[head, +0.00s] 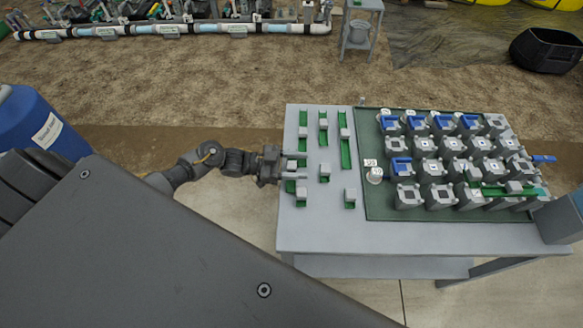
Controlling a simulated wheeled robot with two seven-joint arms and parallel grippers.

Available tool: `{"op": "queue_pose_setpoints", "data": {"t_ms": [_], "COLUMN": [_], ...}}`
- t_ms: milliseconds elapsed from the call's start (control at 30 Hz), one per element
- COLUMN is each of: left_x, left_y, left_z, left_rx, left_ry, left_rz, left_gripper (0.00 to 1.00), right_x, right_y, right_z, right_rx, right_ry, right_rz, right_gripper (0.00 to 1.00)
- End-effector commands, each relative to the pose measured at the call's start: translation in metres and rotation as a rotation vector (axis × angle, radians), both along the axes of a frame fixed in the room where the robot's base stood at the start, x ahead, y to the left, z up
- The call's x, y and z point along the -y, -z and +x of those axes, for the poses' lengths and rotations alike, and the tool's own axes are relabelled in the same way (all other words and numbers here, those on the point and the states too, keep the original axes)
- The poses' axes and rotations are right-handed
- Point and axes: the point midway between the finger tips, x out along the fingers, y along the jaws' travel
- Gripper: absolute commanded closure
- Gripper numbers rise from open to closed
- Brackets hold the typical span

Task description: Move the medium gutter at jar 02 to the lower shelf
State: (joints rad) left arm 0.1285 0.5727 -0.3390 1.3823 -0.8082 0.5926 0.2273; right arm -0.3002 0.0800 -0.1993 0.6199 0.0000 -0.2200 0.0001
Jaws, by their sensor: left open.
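My left gripper (296,165) is open at the table's left edge. Its fingers reach over the tabletop, close to short green gutters with grey blocks; I cannot tell whether it touches one. Green gutters of differing length lie on the left part of the table, including a longer one (346,154). Another green gutter (495,191) with a grey block lies across the near right jars. The number labels are too small to read, so I cannot tell which jar is 02. The lower shelf (385,267) shows partly below the tabletop. My right gripper is not in view.
The grey table (335,232) bears a dark green mat (385,212) with rows of grey jars (437,195), several with blue pieces. A small white jar (374,175) stands at the mat's left. A blue drum (38,125) stands far left. Floor left of the table is clear.

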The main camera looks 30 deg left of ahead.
Motion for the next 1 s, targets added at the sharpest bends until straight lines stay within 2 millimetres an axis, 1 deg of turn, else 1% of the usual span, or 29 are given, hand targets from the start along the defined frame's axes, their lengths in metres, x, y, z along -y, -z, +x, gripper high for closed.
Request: {"op": "queue_pose_setpoints", "data": {"t_ms": [33, 67, 400, 667, 767, 867, 1000], "left_x": [0.0, 0.0, 0.0, 0.0, 0.0, 0.0, -0.001], "left_y": [0.0, 0.0, 0.0, -0.001, -0.006, -0.015, -0.035], "left_z": [0.0, 0.0, 0.0, 0.0, 0.0, 0.0, 0.002], "left_rx": [0.0, 0.0, 0.0, 0.0, 0.002, 0.003, 0.006], "left_ry": [0.0, 0.0, 0.0, 0.0, 0.001, 0.0, 0.0], "left_rz": [0.0, 0.0, 0.0, -0.001, -0.001, -0.001, -0.001], "left_gripper": [0.47, 0.51, 0.95, 0.95, 0.95, 0.95, 0.95], "right_x": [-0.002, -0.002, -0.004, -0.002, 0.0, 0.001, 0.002], "right_y": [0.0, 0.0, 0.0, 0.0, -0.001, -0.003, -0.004], "right_z": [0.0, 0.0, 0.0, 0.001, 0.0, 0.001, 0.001], "right_rx": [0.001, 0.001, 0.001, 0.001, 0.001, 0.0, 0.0], "right_ry": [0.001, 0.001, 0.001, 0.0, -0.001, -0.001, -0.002], "right_rz": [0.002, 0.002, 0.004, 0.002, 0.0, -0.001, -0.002], "right_gripper": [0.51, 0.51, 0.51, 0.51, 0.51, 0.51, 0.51]}}
